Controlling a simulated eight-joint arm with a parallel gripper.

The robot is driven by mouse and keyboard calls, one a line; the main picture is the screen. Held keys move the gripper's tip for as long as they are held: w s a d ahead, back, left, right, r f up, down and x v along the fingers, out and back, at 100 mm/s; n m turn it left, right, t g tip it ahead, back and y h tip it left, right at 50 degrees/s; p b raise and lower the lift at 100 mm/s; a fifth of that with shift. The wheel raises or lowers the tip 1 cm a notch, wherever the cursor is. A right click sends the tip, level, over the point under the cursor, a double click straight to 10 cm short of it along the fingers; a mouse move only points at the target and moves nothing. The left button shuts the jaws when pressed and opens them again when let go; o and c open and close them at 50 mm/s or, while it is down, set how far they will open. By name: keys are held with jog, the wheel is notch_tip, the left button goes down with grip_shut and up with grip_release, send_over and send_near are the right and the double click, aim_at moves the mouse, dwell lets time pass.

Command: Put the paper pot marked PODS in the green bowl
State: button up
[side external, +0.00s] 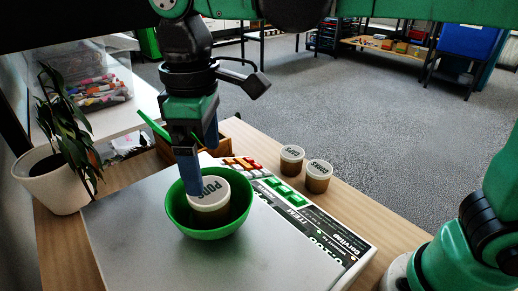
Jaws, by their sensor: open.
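The paper pot marked PODS (209,204), brown with a white lid, sits upright inside the green bowl (178,222). The bowl rests on a flat grey-white surface on the wooden table. My gripper (201,165) points down from above, with its blue fingers at the bowl's back left, close to the pot. The fingers are open. One finger overlaps the left side of the pot in this view; I cannot tell whether it touches the pot.
Two similar lidded pots (291,159) (318,177) stand right of the bowl. A potted plant (56,177) stands at the left. A wooden box (228,147) is behind my gripper. A panel with green and red keys (285,189) lies right of the bowl.

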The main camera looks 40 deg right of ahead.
aim_at(209, 190)
notch_tip(209, 190, up, 5)
jog(key=s+d+f+m+t, duration=0.1)
jog(key=d+f+m+t, duration=0.2)
jog(key=d, duration=0.6)
jog(key=s+d+f+m+t, duration=0.1)
jog(key=d+f+m+t, duration=0.3)
jog(key=d+f+m, duration=0.2)
notch_tip(209, 190, down, 3)
jog(key=d, duration=0.3)
jog(key=shift+s+r, duration=0.2)
jog(key=shift+s, duration=0.2)
